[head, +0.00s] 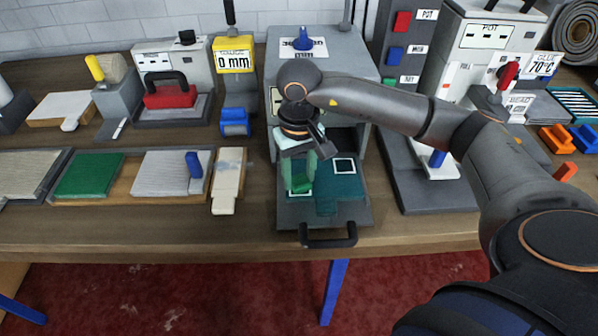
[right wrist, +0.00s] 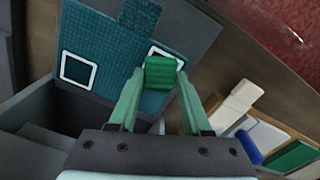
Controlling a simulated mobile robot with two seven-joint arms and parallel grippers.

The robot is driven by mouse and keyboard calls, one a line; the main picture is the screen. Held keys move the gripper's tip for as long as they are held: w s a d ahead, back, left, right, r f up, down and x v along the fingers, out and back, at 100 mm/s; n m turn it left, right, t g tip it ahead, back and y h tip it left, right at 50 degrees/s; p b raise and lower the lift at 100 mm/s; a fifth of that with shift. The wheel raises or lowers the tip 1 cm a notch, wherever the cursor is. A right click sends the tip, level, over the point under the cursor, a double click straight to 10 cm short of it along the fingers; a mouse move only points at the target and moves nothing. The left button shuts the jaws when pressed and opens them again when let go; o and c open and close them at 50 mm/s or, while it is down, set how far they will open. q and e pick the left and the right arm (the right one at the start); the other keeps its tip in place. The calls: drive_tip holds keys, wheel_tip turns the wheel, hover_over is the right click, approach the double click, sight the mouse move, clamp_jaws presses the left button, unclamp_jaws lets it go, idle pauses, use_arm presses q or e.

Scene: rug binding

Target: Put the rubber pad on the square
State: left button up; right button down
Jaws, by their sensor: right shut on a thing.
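My right gripper (head: 301,176) points down over the open drawer tray and is shut on a small green ribbed rubber pad (right wrist: 160,72), clear between its fingertips in the right wrist view (right wrist: 158,88). A teal mat (head: 338,187) lies in the tray and bears two white-outlined squares. One square (head: 344,166) is at the mat's right in the head view and is bare. The other square (right wrist: 166,53) is partly hidden behind the pad in the right wrist view. I cannot tell whether the pad touches the mat. My left gripper is not in view.
The tray (head: 359,213) has a black handle (head: 328,237) at its front and a grey machine housing (head: 345,60) behind. A beige block (head: 229,170) and green panel (head: 90,174) lie left. A grey machine with coloured buttons (head: 398,55) stands right.

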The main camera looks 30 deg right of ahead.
sight(299, 180)
drive_tip(key=shift+f, duration=0.2)
drive_tip(key=shift+c, duration=1.7)
unclamp_jaws()
drive_tip(key=shift+r, duration=0.1)
drive_tip(key=shift+r, duration=0.3)
wheel_tip(299, 180, up, 12)
drive_tip(key=shift+f, duration=0.15)
